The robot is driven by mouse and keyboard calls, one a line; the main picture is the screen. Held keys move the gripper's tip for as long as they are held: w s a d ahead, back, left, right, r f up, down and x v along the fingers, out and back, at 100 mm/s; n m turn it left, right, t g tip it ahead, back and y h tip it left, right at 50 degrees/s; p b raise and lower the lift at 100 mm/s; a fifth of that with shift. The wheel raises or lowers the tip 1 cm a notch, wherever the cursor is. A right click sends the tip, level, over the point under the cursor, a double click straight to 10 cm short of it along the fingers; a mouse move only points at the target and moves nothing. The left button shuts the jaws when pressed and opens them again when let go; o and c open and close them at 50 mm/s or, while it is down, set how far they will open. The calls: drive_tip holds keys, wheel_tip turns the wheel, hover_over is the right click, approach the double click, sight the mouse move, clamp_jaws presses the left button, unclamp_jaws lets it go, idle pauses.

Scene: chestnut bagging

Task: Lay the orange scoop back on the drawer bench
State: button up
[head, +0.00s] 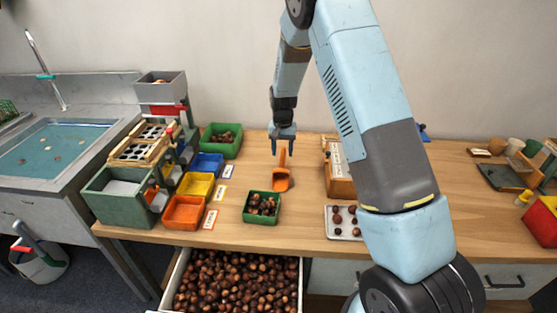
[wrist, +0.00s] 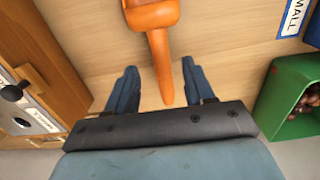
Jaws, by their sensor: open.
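The orange scoop (head: 281,180) lies on the wooden drawer bench (head: 300,235), behind and right of a small green tray of chestnuts. Its handle points away from the bench's front edge. My gripper (head: 283,150) is above the handle end, fingers pointing down. In the wrist view the scoop (wrist: 155,30) lies flat on the bench, and its handle runs down between the two fingers of my gripper (wrist: 155,88). The fingers are apart, with visible gaps on both sides of the handle, so the gripper is open and holds nothing.
The small green tray (head: 262,222) stands near the scoop. Orange (head: 184,213), yellow (head: 196,185) and blue (head: 206,163) bins stand left, a green bin (head: 232,150) behind. A wooden box (head: 340,186) stands right. Below, an open drawer (head: 298,290) is full of chestnuts.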

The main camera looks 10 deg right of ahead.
wheel_tip(320, 180, up, 5)
wheel_tip(320, 180, up, 16)
drive_tip(key=t, duration=0.1)
hover_over(282, 162)
drive_tip(key=s+d, duration=0.5)
drive_tip(key=s, duration=0.3)
drive_tip(key=s+d+r+n+t+y, duration=0.15)
drive_tip(key=s+d+r, duration=0.25)
drive_tip(key=s+r, duration=0.5)
drive_tip(key=s+d+r+t, duration=0.1)
drive_tip(key=s+d+r, duration=0.1)
drive_tip(key=s, duration=0.9)
drive_tip(key=s+d+r+t+h, duration=0.1)
drive_tip(key=s+d+r+t, duration=0.1)
drive_tip(key=s, duration=1)
drive_tip(key=shift+r+n, duration=0.35)
drive_tip(key=shift+h, duration=0.25)
